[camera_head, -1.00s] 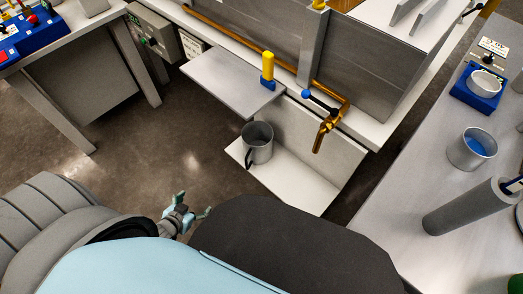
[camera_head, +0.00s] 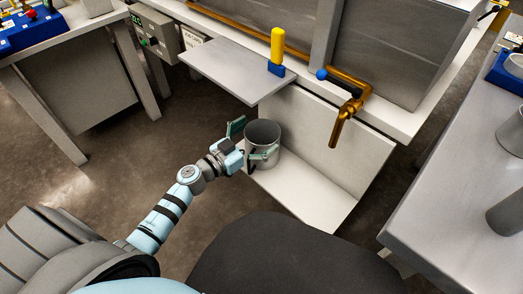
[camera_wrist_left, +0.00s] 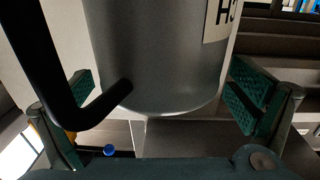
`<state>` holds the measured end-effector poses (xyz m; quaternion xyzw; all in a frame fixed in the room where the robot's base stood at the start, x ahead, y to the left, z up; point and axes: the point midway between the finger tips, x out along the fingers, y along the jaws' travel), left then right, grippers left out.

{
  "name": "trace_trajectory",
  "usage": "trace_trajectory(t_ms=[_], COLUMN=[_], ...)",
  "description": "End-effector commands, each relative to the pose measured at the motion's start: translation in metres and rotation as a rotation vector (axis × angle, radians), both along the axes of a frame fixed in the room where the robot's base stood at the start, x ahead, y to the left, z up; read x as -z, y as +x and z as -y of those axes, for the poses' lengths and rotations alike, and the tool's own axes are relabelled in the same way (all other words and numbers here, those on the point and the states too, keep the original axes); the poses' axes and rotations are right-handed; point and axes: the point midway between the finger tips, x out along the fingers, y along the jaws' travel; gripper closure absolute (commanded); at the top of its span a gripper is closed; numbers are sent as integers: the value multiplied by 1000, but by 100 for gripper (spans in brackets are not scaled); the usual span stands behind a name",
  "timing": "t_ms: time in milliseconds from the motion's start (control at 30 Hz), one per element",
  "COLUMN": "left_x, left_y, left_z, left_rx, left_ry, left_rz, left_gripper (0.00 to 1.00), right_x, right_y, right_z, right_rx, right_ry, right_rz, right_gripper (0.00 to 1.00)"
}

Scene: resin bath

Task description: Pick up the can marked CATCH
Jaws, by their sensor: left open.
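A grey metal can (camera_head: 263,134) stands upright at the left end of a low white shelf (camera_head: 316,195). In the left wrist view the can (camera_wrist_left: 155,60) fills the upper middle, with a black handle (camera_wrist_left: 52,75) on its left. A white label (camera_wrist_left: 219,20) at its right edge shows only part of its lettering, ending in what looks like an H. My left gripper (camera_head: 250,143) is open at the can, one finger on each side. In the wrist view gaps show between the green pads and the can's body. My right gripper is not in view.
A grey ledge (camera_head: 222,66) with a yellow-topped blue block (camera_head: 277,55) sits above and behind the can. A brass pipe and spout (camera_head: 345,117) overhang the shelf's right part. A grey bench (camera_head: 470,170) stands at right. The shelf's right half is clear.

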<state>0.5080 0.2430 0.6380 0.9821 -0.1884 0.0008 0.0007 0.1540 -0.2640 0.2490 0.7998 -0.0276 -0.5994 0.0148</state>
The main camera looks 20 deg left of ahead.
Motion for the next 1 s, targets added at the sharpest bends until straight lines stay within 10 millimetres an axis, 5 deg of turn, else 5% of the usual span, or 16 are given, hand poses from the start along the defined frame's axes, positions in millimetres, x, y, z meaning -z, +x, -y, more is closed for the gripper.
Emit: trace_trajectory(t_ms=[267,700,1000], left_x=[1,1,-2], left_y=[9,9,9], left_z=[4,4,4], left_rx=[0,0,0], left_ry=[1,1,2], left_rz=[-2,-2,-1], left_gripper=[0,70,74], right_x=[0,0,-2], right_y=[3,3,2], right_z=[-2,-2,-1], right_rx=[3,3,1], right_ry=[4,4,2], right_rz=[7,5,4], right_gripper=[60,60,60])
